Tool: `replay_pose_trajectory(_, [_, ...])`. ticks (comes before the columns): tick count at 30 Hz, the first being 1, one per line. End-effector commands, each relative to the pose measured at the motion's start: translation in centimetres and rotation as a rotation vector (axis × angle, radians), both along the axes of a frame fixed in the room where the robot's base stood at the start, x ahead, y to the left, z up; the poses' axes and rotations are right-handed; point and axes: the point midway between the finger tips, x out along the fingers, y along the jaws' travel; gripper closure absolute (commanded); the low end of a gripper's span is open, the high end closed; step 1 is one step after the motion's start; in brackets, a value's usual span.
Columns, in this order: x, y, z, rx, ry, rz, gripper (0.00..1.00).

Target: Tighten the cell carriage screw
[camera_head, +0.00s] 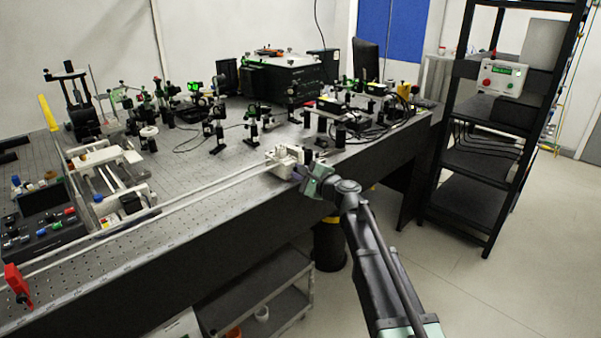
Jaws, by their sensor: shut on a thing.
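The cell carriage (284,160) is a small whitish block sitting on the long pale rail near the front edge of the optical bench, at the middle of the picture. My gripper (301,173) reaches it from the lower right, at the carriage's right front side. The gripper is shut on what appears to be the carriage screw. The screw itself is too small and too covered by the gripper to make out, so its turn or seating cannot be told.
The rail (195,202) runs along the bench front to a red end piece (17,280) at left. Optical mounts crowd the bench behind the carriage. A black box (280,77) stands at the back. A black shelf rack (487,150) stands right, with open floor before it.

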Motion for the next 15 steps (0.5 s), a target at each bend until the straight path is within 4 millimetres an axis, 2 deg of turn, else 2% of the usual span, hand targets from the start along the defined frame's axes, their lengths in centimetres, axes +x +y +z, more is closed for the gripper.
replay_pose_trajectory(15, [-0.02, -0.05, -0.03, 0.163, 0.184, -0.001, 1.00])
